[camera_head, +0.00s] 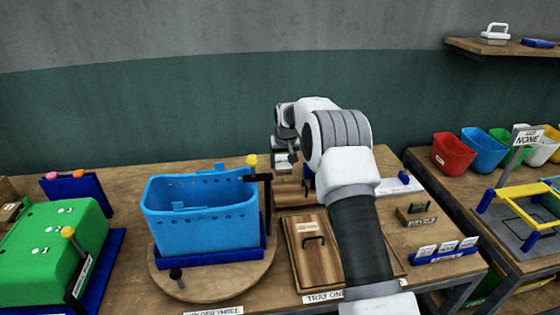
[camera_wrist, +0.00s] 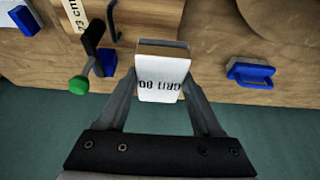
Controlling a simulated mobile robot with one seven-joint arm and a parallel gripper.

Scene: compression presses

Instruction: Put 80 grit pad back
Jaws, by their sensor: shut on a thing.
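My gripper (camera_wrist: 162,90) is shut on a small white pad (camera_wrist: 160,83) with a brownish edge. Dark print on the pad reads "GRIT 80", upside down in the wrist view. The fingers grip it from both sides, and it is held above the wooden table. In the head view my gripper (camera_head: 285,158) is over the back part of the table, behind and right of the blue basket; the pad is too small to make out clearly there.
The blue basket (camera_head: 205,215) sits on a round wooden board. A wooden lid with a handle (camera_head: 312,255) lies near the "TRAY ONE" label. A blue rack (camera_head: 446,256) with several white cards stands at the front right. A green box (camera_head: 55,240) is at left.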

